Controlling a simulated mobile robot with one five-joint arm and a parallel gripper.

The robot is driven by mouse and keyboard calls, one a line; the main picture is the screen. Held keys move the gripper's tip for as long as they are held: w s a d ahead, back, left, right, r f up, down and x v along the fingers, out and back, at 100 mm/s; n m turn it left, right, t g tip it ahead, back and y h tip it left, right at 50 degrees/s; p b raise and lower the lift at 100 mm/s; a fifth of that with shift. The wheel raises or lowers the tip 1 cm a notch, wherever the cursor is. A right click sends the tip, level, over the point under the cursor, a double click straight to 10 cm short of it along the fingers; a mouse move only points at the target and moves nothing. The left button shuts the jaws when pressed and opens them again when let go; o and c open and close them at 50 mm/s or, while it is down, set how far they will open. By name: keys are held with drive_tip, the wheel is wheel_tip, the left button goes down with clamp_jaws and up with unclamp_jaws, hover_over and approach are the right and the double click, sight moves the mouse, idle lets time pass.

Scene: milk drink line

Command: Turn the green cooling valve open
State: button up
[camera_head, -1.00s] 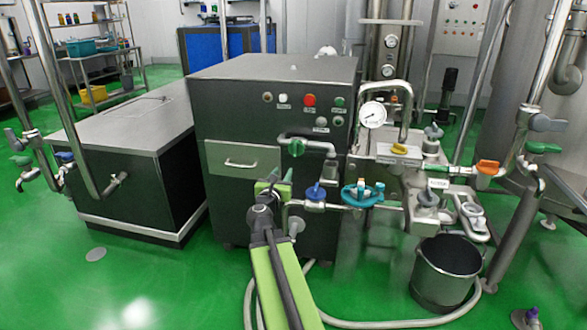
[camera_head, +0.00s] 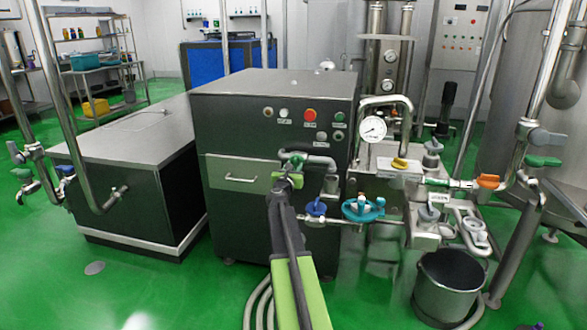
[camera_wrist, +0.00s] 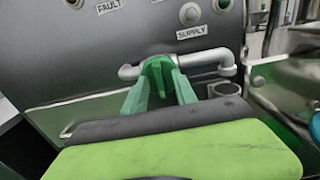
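The green cooling valve (camera_head: 297,160) is a small green handle on a grey bent pipe at the front of the dark cabinet (camera_head: 230,120). In the wrist view the green handle (camera_wrist: 158,68) shows straight ahead, at the tips of my gripper's green fingers. My gripper (camera_head: 288,178) is just below and in front of the handle in the head view. In the wrist view my gripper (camera_wrist: 160,82) has its fingers apart, with the handle between or just beyond their tips. Whether they touch it cannot be told.
A blue valve (camera_head: 316,207) and a teal handwheel (camera_head: 363,208) sit on the lower pipe to the right. Another green handle (camera_head: 543,162) and an orange one (camera_head: 487,181) are far right. A bucket (camera_head: 447,290) stands on the floor. A drawer (camera_head: 240,178) lies left of the pipe.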

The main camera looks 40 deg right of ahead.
drive_tip(key=shift+w+d, duration=0.15)
drive_tip(key=shift+d, duration=0.05)
drive_tip(key=shift+c, duration=0.3)
clamp_jaws()
